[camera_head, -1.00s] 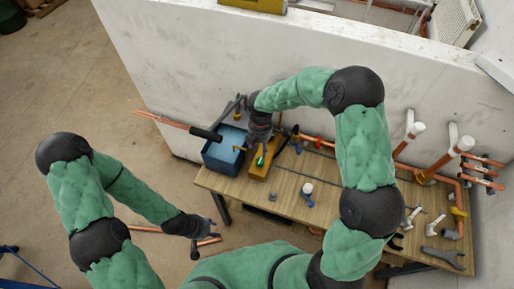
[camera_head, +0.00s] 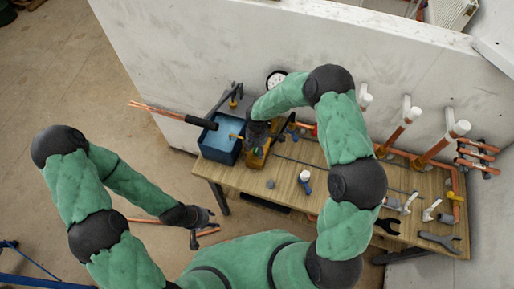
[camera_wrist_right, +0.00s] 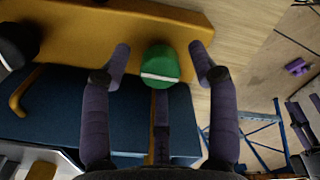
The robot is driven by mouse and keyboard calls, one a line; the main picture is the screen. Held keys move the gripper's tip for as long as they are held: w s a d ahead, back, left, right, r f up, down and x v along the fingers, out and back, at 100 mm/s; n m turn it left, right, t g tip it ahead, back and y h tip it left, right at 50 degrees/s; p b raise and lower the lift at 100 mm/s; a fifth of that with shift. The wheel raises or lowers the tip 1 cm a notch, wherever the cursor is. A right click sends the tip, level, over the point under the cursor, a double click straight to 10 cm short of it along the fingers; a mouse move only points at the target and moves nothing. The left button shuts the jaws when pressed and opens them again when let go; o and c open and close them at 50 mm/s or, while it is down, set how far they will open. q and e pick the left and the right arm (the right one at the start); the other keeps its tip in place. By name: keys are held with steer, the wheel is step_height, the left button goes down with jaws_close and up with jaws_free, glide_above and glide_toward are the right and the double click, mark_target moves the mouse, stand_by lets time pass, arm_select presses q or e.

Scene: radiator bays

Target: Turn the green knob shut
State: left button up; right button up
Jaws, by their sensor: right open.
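The green knob (camera_wrist_right: 162,62) is round with a white bar across it, lying crosswise in the right wrist view. It sits on a yellow-brown block (camera_wrist_right: 110,22) beside the blue box. My right gripper (camera_wrist_right: 160,55) is open, with one finger on each side of the knob and visible gaps between. In the head view my right gripper (camera_head: 256,143) points down over the block and mostly hides the knob. My left gripper (camera_head: 202,217) hangs off the bench's left end, away from the knob; its finger opening is too small to tell.
The blue box (camera_head: 219,150) stands left of the block. The wooden bench (camera_head: 285,183) carries a small white-topped fitting (camera_head: 305,178), wrenches (camera_head: 438,241) and copper pipes (camera_head: 435,152) at right. A white wall (camera_head: 210,60) rises behind. The front middle of the bench is mostly clear.

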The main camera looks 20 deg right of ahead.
steer(key=c, duration=1.1)
steer(key=shift+c, duration=0.2)
